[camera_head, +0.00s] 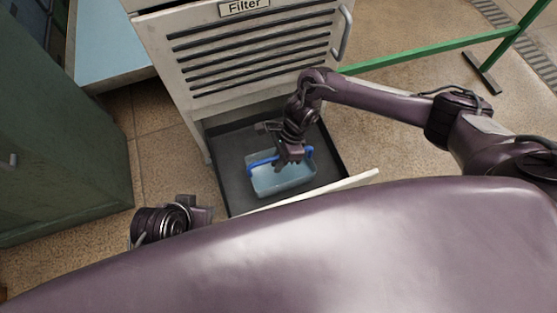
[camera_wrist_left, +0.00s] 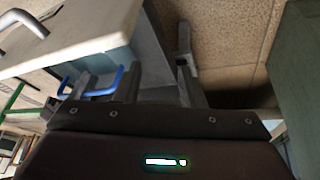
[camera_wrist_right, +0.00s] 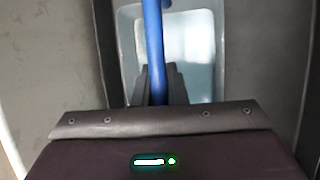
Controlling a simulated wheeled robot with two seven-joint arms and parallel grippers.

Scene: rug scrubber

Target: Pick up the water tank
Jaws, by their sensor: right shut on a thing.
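The water tank (camera_head: 285,184) is a pale, see-through blue tub with a blue handle (camera_head: 263,162). It sits in the dark tray at the bottom of the filter cabinet. My right gripper (camera_head: 290,158) reaches down over it and is shut on the handle. In the right wrist view the handle (camera_wrist_right: 153,40) runs between the right fingers (camera_wrist_right: 158,80), with the pale tub (camera_wrist_right: 198,60) below. My left gripper (camera_head: 203,212) is low at the left, apart from the tank. Its fingers (camera_wrist_left: 132,62) stand apart and empty in the left wrist view.
The cabinet (camera_head: 245,60), marked "Filter", stands above the dark tray (camera_head: 229,165). A pale panel edge (camera_head: 350,183) lies in front of the tray. A green cabinet (camera_head: 60,130) is at the left. A green rail (camera_head: 440,50) stands at the right, with bare floor between.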

